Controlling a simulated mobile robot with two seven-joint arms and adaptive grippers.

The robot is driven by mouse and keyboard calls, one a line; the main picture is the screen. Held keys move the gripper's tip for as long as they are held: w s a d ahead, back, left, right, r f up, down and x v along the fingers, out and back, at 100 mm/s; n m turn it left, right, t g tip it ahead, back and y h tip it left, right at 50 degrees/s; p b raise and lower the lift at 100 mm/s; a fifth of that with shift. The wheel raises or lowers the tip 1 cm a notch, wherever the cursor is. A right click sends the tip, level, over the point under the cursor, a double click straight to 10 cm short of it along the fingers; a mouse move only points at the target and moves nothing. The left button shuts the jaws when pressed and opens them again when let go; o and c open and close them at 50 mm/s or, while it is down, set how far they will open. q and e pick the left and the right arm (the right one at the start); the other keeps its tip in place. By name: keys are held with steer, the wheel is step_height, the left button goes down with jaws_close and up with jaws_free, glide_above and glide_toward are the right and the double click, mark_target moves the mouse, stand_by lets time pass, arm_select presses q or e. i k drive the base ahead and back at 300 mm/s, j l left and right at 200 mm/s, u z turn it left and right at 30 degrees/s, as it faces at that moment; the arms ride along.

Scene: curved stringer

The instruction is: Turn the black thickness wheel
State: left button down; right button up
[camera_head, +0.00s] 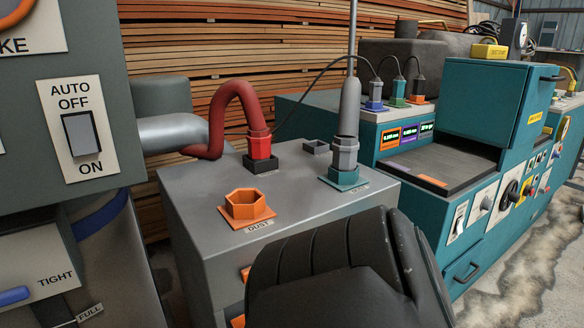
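A small black round wheel (509,194) is on the front control panel of the teal machine (487,105) at the right. It looks like the thickness wheel, but its label is too small to read. A yellow part sits just right of it. Neither of my grippers can be made out in the head view. A large dark ribbed shape (330,262) fills the bottom middle, close to the camera; I cannot tell what it is. It is well apart from the wheel in the picture.
A grey-topped cabinet (300,196) with an orange hexagonal socket (246,206), a red hose (222,115) and a grey pipe (347,110) stands in the middle. A grey panel with an AUTO/OFF/ON switch (82,134) is at the left. Dusty floor (520,285) is open at the lower right.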

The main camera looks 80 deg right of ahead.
mark_target(510, 196)
steer(key=k+j+z, duration=0.1)
steer(key=z, duration=3)
steer(key=j+z, duration=0.3)
steer(key=z, duration=0.15)
steer(key=k+j+z, duration=0.1)
steer(key=j+z, duration=0.2)
steer(key=z, duration=0.15)
steer(key=i+l+z, duration=0.25)
steer(key=i+z, duration=0.25)
steer(key=i+l+z, duration=0.2)
steer(key=i, duration=0.65)
steer(key=i+z, duration=0.25)
steer(key=i, duration=0.65)
steer(key=i+l+u, duration=0.1)
steer(key=i+u, duration=0.3)
steer(key=i+l+u, duration=0.2)
steer(key=i+u, duration=0.15)
steer(key=i+l+u, duration=0.55)
steer(key=u, duration=0.25)
steer(key=i+l+u, duration=0.15)
steer(key=u, duration=0.3)
steer(key=i+l+u, duration=0.1)
steer(key=l+u, duration=0.3)
